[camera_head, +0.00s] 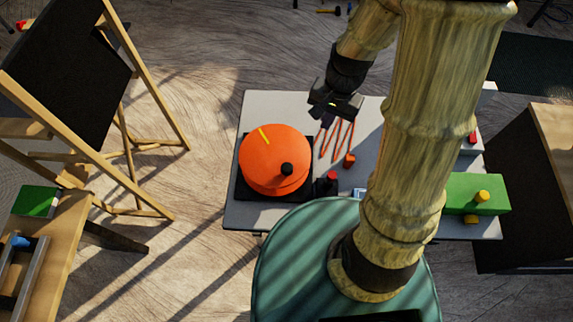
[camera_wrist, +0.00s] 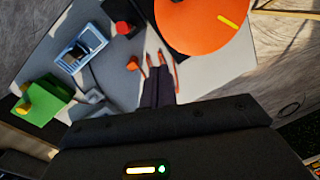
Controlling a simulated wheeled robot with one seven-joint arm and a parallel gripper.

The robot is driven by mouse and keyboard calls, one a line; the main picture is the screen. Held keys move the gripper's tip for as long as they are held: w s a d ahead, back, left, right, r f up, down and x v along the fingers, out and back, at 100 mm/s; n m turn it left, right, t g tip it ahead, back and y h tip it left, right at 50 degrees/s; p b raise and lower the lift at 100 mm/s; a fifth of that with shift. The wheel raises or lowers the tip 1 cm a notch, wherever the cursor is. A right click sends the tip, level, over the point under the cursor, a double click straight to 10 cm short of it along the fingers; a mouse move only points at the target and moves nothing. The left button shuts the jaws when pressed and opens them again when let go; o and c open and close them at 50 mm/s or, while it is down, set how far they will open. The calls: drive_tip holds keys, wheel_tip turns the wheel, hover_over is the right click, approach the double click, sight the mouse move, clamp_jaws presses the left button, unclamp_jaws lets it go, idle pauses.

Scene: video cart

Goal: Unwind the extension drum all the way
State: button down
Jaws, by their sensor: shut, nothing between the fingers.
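The orange extension drum (camera_head: 272,165) sits on a black base (camera_head: 245,187) at the left of the grey cart top (camera_head: 262,110). It has a yellow stripe (camera_head: 264,136) at its far left and a black knob (camera_head: 287,169) near its front right. Orange cable (camera_head: 338,140) lies in zigzag runs to the right of the drum and leads to an orange plug-like block (camera_head: 349,160). My gripper (camera_head: 328,122) is shut and empty, over the far end of the cable runs and apart from the knob. In the wrist view the drum (camera_wrist: 195,22) shows at the top, beyond the fingers (camera_wrist: 157,87).
A small black box with a red top (camera_head: 331,178) stands just right of the drum. A green box with a yellow knob (camera_head: 470,191) is at the cart's right. A blue-framed device (camera_wrist: 82,50) shows in the wrist view. A wooden easel-like frame (camera_head: 120,110) stands left of the cart.

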drive_tip(key=s+d+r+n+t+h, duration=0.1)
drive_tip(key=s+d+r+n+t, duration=0.1)
drive_tip(key=s+r+n, duration=0.2)
drive_tip(key=shift+s+d+r+n+t, duration=0.3)
drive_tip(key=shift+d+r+n, duration=0.05)
drive_tip(key=shift+r+n, duration=0.6)
